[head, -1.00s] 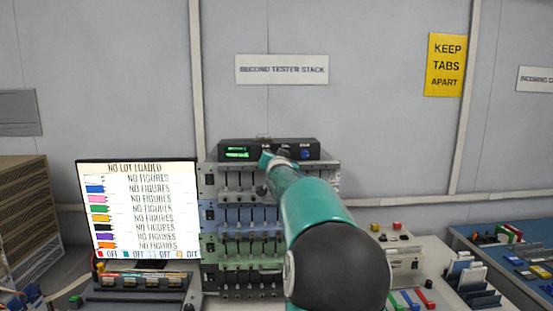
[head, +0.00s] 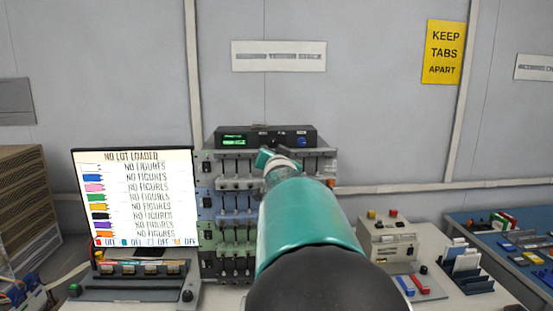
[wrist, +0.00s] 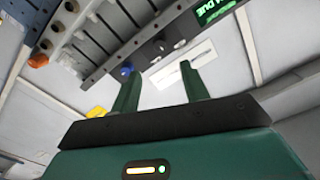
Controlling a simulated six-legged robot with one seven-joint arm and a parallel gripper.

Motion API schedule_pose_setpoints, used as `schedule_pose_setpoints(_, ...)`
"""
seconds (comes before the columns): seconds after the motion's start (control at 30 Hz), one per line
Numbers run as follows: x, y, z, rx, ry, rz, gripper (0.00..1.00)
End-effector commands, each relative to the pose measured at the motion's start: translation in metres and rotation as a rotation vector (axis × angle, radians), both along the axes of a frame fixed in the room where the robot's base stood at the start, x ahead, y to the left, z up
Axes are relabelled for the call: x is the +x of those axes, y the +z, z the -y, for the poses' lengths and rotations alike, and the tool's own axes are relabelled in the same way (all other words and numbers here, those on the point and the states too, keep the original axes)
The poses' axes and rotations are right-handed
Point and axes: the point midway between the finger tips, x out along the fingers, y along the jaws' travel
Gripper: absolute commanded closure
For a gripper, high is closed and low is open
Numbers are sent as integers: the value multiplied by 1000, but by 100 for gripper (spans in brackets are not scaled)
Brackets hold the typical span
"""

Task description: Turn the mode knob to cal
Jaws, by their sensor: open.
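The black tester unit (head: 276,131) sits on top of the stack, with a green display (head: 234,140) at its left and a blue knob (head: 302,142) at its right. I cannot read the labels, so which one is the mode knob is unclear. My gripper (wrist: 159,69) is open with nothing between its fingers. In the head view its teal end (head: 273,160) is just below the unit's front, partly hidden by my arm.
Below the unit are rows of switches (head: 233,204). A screen (head: 135,200) reading "NO LOT LOADED" stands at left. A beige box (head: 388,243) and a card rack (head: 467,268) are at right. The wall behind is bare apart from signs.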

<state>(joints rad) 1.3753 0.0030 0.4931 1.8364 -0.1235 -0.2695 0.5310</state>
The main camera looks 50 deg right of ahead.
Motion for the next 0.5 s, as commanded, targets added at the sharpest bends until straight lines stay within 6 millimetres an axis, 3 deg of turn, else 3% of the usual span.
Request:
schedule_pose_setpoints(0.2, -17, 0, -18, -1, -1, 0, 55)
schedule_pose_setpoints(0.5, -19, 0, -21, 0, 0, 1, 55)
